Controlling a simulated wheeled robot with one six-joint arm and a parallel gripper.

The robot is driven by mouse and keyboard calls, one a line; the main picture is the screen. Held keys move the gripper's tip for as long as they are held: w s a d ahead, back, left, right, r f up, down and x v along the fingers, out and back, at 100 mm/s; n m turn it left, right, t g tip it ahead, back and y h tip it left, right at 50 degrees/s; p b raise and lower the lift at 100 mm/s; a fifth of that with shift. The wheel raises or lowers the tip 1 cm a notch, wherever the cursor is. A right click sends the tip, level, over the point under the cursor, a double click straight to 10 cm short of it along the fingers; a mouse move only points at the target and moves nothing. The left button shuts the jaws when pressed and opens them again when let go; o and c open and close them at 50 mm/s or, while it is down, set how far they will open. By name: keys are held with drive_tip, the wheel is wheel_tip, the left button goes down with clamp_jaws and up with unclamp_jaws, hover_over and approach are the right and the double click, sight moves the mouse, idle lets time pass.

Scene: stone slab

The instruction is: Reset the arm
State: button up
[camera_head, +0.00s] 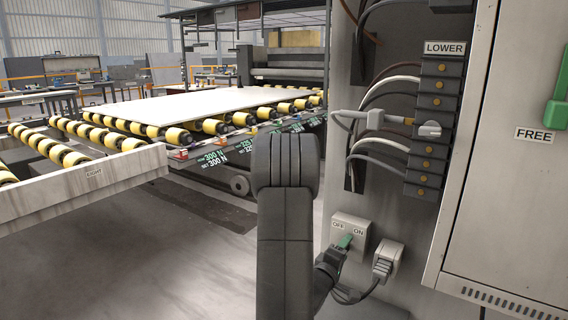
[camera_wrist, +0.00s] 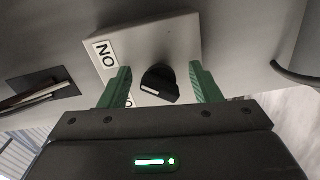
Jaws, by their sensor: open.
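My gripper (camera_head: 343,243) is low at the right of centre in the head view, at a pale switch box (camera_head: 362,228) marked OFF and ON. My gripper also shows in the wrist view (camera_wrist: 160,70), with two green fingers spread apart. Between and beyond them is a black rotary knob (camera_wrist: 160,84) with a white mark, on the pale plate of the switch box (camera_wrist: 185,38). A gap shows on each side of the knob, and nothing is held. The ON label appears upside down at left. The other label is partly hidden by the left finger.
A grey connector box (camera_head: 388,258) with a cable sits just right of the switch box. Above are a terminal block (camera_head: 436,125) marked LOWER, loose cables, and a cabinet door (camera_head: 510,190) marked FREE with a green handle (camera_head: 560,95). Left stands a roller conveyor bearing a pale slab (camera_head: 190,103).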

drive_tip(key=n+p, duration=0.1)
drive_tip(key=n, duration=0.1)
drive_tip(key=n+p, duration=0.1)
drive_tip(key=p, duration=0.1)
drive_tip(key=n+p, duration=0.2)
drive_tip(key=shift+r+n, duration=0.3)
drive_tip(key=shift+r, duration=0.05)
drive_tip(key=n+p, duration=0.2)
drive_tip(key=n, duration=0.1)
drive_tip(key=shift+f+n+p, duration=0.1)
drive_tip(key=shift+n+p, duration=0.2)
drive_tip(key=shift+p, duration=0.05)
